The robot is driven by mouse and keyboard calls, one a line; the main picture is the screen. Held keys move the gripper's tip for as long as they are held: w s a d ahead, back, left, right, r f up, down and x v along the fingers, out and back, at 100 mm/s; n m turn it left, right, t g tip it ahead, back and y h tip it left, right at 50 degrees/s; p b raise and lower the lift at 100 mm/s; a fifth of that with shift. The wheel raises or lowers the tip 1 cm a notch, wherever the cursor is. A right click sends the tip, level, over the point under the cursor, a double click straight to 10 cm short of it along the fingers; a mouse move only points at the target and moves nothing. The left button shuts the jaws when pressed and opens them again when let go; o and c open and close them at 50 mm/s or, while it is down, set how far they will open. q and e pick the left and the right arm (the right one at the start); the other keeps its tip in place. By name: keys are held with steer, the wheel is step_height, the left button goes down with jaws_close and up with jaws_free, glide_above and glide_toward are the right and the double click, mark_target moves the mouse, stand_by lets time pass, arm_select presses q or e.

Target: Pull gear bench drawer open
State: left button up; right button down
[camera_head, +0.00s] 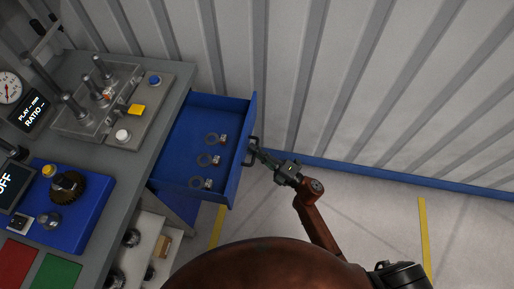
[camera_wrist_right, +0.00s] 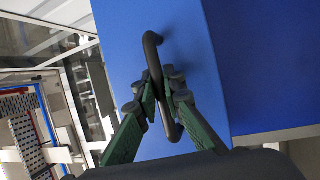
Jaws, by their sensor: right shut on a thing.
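The blue drawer (camera_head: 203,151) of the gear bench (camera_head: 172,95) stands out from under the grey bench top. My right gripper (camera_head: 254,148) is at the drawer's front. In the right wrist view its two green fingers (camera_wrist_right: 168,98) are shut on the dark curved drawer handle (camera_wrist_right: 153,55), one finger on each side. The blue drawer front (camera_wrist_right: 185,50) fills the middle of that view. My left gripper does not show.
A shelf with parts (camera_head: 150,245) is below. A corrugated wall (camera_head: 370,90) stands behind; floor at the right is clear.

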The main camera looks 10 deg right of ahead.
steer(key=shift+s+f, duration=0.2)
steer(key=shift+s, duration=0.05)
steer(key=c, duration=2.3)
jaws_free()
steer(key=shift+w+d+r, duration=0.1)
steer(key=shift+d, duration=0.15)
steer(key=v, duration=1.2)
